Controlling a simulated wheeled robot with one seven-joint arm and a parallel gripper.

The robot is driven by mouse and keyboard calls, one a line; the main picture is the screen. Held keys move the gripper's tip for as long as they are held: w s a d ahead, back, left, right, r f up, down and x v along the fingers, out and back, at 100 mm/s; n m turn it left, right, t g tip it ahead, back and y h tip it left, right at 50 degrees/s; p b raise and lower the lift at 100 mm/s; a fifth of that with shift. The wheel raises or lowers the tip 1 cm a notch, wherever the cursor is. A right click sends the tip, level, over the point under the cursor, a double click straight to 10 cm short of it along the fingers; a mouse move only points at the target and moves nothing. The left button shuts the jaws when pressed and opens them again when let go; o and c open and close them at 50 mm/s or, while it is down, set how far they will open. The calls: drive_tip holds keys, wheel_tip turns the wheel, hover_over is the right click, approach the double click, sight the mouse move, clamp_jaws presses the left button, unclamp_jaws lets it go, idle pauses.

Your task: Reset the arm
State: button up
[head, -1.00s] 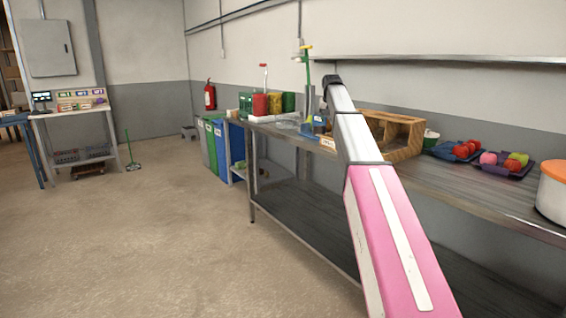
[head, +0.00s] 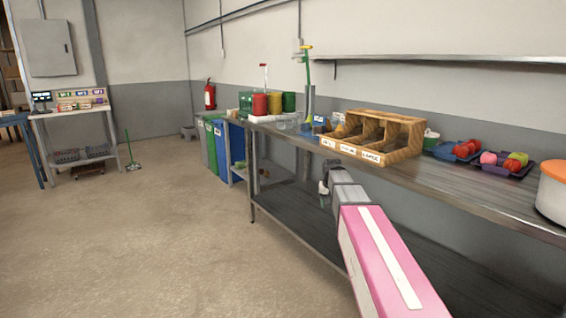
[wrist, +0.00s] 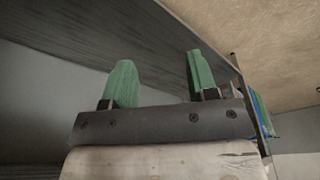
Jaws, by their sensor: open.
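My arm comes in from the bottom right of the head view, its pink link in front of the workbench (head: 455,190). My gripper (head: 323,202) is small and partly hidden there, below the bench top's front edge and in front of the lower shelf. In the wrist view my gripper (wrist: 160,66) shows two green fingers spread apart with nothing between them. A long dark grey surface lies beyond the fingers, and the pale floor is at the upper right.
On the bench stand a wooden three-compartment bin (head: 402,152), a blue tray (head: 440,151) and a purple tray (head: 490,168) with round items, and a white pot with an orange lid (head: 552,190). Sorting bins (head: 215,145) stand at the far end.

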drive_tip(key=s+f, duration=0.5)
drive_tip(key=s, duration=0.4)
drive_tip(key=s+f+g, duration=0.1)
drive_tip(key=s+f, duration=0.5)
drive_tip(key=s, duration=0.2)
drive_tip(key=s+a+f+g, duration=0.1)
drive_tip(key=s+f, duration=0.4)
drive_tip(key=s, duration=0.4)
drive_tip(key=shift+s+f+n, duration=0.3)
drive_tip(key=shift+s+n, duration=0.05)
drive_tip(key=shift+n, duration=0.05)
